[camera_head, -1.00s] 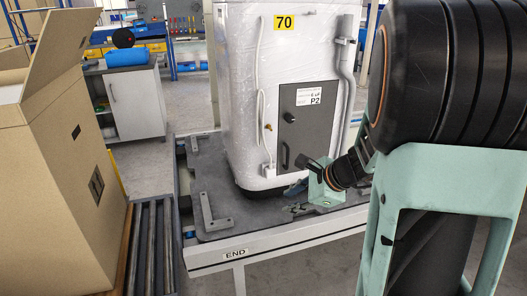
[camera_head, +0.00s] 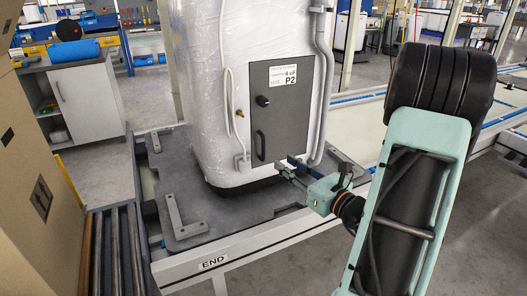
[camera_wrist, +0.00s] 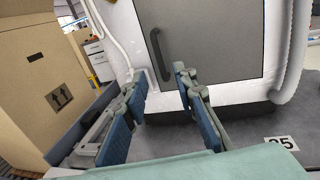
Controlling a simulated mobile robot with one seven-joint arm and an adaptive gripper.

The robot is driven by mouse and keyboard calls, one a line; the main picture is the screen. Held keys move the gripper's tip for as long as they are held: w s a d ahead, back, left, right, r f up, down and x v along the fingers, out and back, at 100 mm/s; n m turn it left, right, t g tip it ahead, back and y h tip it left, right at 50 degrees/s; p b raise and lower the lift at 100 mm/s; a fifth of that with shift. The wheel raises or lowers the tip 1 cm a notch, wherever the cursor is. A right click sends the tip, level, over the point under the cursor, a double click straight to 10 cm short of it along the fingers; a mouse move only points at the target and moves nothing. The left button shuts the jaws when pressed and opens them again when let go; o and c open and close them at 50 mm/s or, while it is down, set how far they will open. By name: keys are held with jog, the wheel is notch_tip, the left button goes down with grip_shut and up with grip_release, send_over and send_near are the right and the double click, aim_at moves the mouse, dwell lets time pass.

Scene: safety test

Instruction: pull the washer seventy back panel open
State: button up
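The white washer (camera_head: 205,90) stands upright on a dark pallet plate. Its grey back panel (camera_head: 285,112), labelled P2, is closed, with a black knob (camera_head: 262,100) and a black vertical handle (camera_head: 260,145) near its left edge. In the wrist view the panel (camera_wrist: 205,40) fills the upper middle, and the handle (camera_wrist: 160,54) stands above the gap between my fingers. My gripper (camera_head: 284,168) is open and empty, just in front of and below the panel's lower edge. In the wrist view its two blue-padded fingers (camera_wrist: 160,88) are spread apart, not touching the handle.
A grey hose (camera_head: 322,90) runs down the washer's right side and a thin white hose (camera_head: 226,100) down its left. A cardboard box (camera_head: 40,200) stands at the left beside a roller conveyor (camera_head: 112,250). Metal brackets (camera_head: 176,215) lie on the plate.

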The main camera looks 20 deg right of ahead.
aim_at(264, 149)
jog(key=b+x, duration=0.1)
jog(key=x, duration=0.8)
jog(key=shift+w+a, duration=0.2)
jog(key=shift+w, duration=0.15)
grip_shut()
